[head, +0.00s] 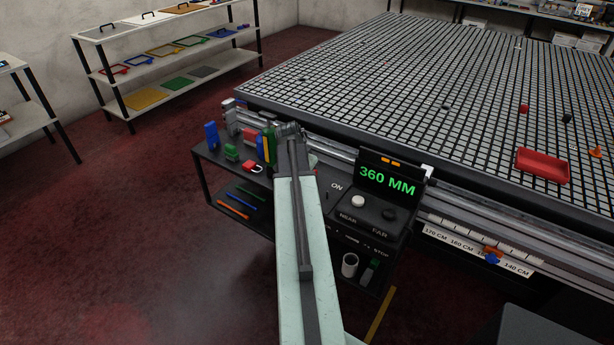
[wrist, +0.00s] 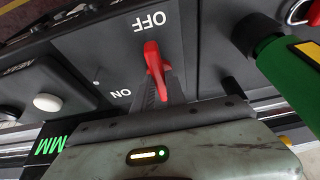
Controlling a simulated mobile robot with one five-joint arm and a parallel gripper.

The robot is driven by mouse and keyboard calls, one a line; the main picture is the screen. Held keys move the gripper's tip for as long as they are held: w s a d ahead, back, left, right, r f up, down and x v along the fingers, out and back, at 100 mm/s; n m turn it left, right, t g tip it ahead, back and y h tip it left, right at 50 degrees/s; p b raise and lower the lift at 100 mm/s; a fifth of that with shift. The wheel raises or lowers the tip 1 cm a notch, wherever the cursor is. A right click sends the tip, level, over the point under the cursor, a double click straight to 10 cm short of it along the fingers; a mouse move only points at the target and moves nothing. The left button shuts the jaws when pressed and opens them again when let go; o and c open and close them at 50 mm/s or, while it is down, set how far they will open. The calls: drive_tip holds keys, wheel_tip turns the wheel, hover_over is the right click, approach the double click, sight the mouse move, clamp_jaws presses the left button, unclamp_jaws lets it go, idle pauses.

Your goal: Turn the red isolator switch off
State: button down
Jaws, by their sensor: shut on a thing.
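In the wrist view the red isolator switch (wrist: 154,60) sits on a dark panel, its wider end towards the OFF label (wrist: 150,21). The ON label (wrist: 120,93) is at its lower left. I cannot tell its exact setting. My gripper (wrist: 165,92) is shut on the switch's lower part, its dark fingers at either side. In the head view my arm hides the switch and the fingertips; the panel's ON label (head: 336,187) shows beside the arm.
A green handle with a yellow band (wrist: 285,58) stands close at the right in the wrist view. The display box (head: 388,180) reads 360 MM, with a white button (head: 358,201) and a black one below. The grid table (head: 440,75) lies behind.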

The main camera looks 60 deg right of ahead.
drive_tip(key=c, duration=1.4)
unclamp_jaws()
drive_tip(key=shift+o, duration=0.2)
drive_tip(key=shift+r, duration=0.1)
drive_tip(key=p+v, duration=0.7)
drive_tip(key=v, duration=0.1)
drive_tip(key=shift+f, duration=0.2)
